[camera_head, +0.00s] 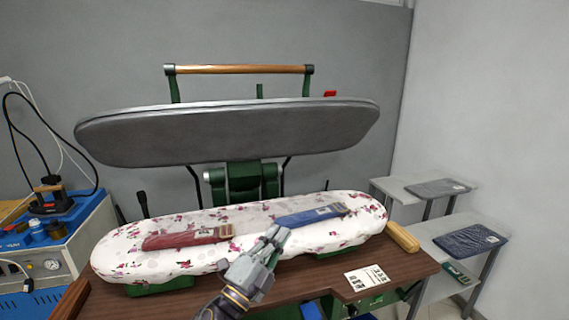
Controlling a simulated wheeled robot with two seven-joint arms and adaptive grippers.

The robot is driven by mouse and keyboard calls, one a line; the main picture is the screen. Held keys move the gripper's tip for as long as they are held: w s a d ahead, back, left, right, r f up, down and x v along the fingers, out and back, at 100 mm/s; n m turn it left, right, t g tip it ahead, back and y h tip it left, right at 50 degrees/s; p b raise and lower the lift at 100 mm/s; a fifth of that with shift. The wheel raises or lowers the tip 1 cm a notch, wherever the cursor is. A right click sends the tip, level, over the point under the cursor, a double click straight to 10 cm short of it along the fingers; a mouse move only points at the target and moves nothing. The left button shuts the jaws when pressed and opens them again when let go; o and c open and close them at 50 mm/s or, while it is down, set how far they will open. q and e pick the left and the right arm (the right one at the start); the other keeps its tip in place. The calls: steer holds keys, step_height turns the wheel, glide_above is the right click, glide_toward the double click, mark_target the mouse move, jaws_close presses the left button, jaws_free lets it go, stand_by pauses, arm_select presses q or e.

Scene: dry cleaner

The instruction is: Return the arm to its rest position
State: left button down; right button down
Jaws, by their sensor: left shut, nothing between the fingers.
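My left gripper (268,249) is shut and empty. In the head view it shows at the bottom middle, in front of the near edge of the flowered pressing pad (120,254). Its fingertips point up toward a folded blue cloth (311,214) on the pad; I cannot tell if they touch the pad. A folded dark red cloth (188,237) lies on the pad to the left of the blue one. My right gripper is not in view.
The press's grey upper plate (230,134) is raised above the pad, with a wooden handle (238,69) on top. A brown table (400,265) carries a white card (370,281). A blue machine with an iron (50,196) stands left. Grey shelves (428,232) hold folded cloths at right.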

arm_select(q)
steer(key=s+a+f+n+g+y, duration=0.1)
steer(key=a+f+n+g+y, duration=0.3)
steer(key=a+f+n+y, duration=1)
steer(key=s+a+f+n+g+h, duration=0.1)
steer(key=s+a+f+n+g, duration=0.2)
steer(key=s+f+g, duration=0.55)
steer(key=s+a+f+n+g+h, duration=0.1)
steer(key=s+a+f+n+g, duration=0.2)
steer(key=s+f, duration=0.9)
step_height(320, 180, down, 32)
steer(key=s+a, duration=0.3)
steer(key=s+a+f+g, duration=0.1)
steer(key=s+a+f, duration=0.2)
steer(key=s+f, duration=0.6)
steer(key=s+a+f+g, duration=0.1)
steer(key=s+a+f, duration=0.2)
steer(key=s+f, duration=0.6)
steer(key=shift+s+a+f+y, duration=0.3)
steer(key=shift+s+f+y, duration=0.1)
steer(key=shift+s, duration=0.9)
